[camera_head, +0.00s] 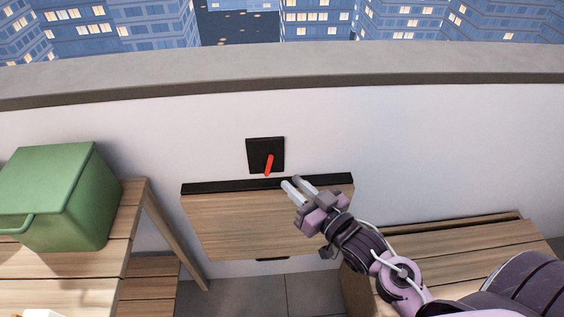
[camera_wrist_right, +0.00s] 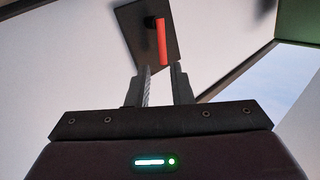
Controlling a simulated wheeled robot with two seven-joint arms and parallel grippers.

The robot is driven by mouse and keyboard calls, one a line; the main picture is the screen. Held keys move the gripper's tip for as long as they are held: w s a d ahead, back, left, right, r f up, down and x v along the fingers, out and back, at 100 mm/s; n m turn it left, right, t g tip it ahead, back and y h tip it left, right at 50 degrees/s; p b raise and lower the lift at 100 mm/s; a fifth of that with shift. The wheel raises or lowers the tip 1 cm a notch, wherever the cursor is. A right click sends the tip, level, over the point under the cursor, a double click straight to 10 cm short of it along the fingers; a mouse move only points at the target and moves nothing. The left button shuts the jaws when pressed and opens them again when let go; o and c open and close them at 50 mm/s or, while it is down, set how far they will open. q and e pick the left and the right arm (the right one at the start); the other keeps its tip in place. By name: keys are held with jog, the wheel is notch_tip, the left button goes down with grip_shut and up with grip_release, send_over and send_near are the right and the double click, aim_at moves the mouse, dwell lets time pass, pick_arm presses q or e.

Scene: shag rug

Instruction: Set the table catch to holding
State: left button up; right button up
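The table catch is a black square plate (camera_head: 256,151) on the white wall with a red lever (camera_head: 269,165) that points down and slightly left. Below it is the wooden fold-down table (camera_head: 235,225) with a black strip along its wall edge. My right gripper (camera_head: 292,187) is in front of the table's upper edge, below and right of the lever. In the right wrist view, the lever (camera_wrist_right: 162,42) is ahead of my fingertips (camera_wrist_right: 163,70), which are apart with an empty gap. Contact with the lever does not show. My left gripper is out of view.
A green box (camera_head: 60,195) with a handle stands on a slatted wooden table (camera_head: 120,225) at the left. A wooden bench (camera_head: 440,262) is at the lower right. The parapet ledge (camera_head: 290,80) runs along the top of the wall. Tiled floor (camera_head: 245,295) shows below the table.

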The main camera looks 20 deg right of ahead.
aim_at(271, 164)
jog(key=x, duration=0.7)
jog(key=shift+w+a+r, duration=0.1)
jog(key=shift+w+a, duration=0.15)
jog(key=shift+w, duration=0.05)
jog(key=shift+p, duration=0.35)
grip_shut()
